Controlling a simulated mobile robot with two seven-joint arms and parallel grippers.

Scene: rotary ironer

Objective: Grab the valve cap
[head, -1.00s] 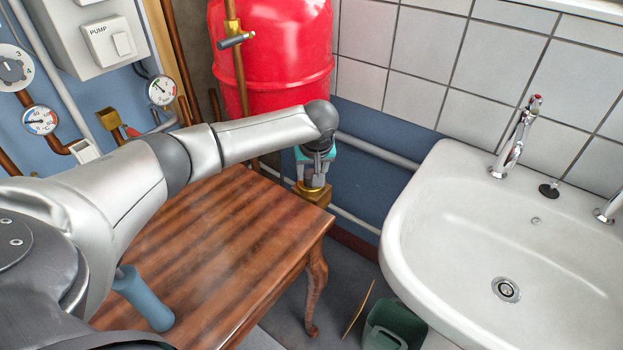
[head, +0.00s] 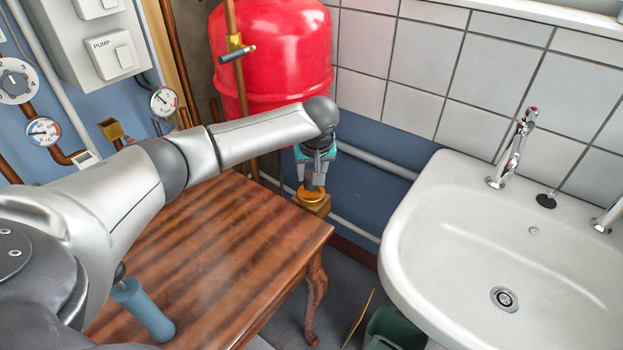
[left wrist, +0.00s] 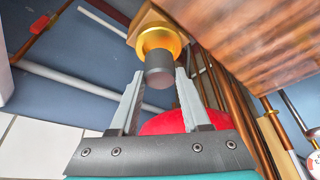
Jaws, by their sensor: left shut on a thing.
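The valve cap is a dark grey cylinder (left wrist: 160,76) in the left wrist view, with a brass valve fitting (left wrist: 158,40) just beyond it. In the head view the cap (head: 314,182) stands upright over the brass fitting (head: 316,207), beside the far right corner of the wooden table. My left gripper (head: 314,180) points down from above, its two grey fingers shut on the cap's sides; they also show in the left wrist view (left wrist: 160,73). I cannot tell whether the cap still touches the fitting. My right gripper is not in view.
The wooden table (head: 215,255) stands below my left arm. A red tank (head: 272,60) and copper pipes are behind the gripper. A grey pipe (head: 375,160) runs along the blue wall. A white sink (head: 450,230) is at the right, with a green bin (head: 388,330) below it.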

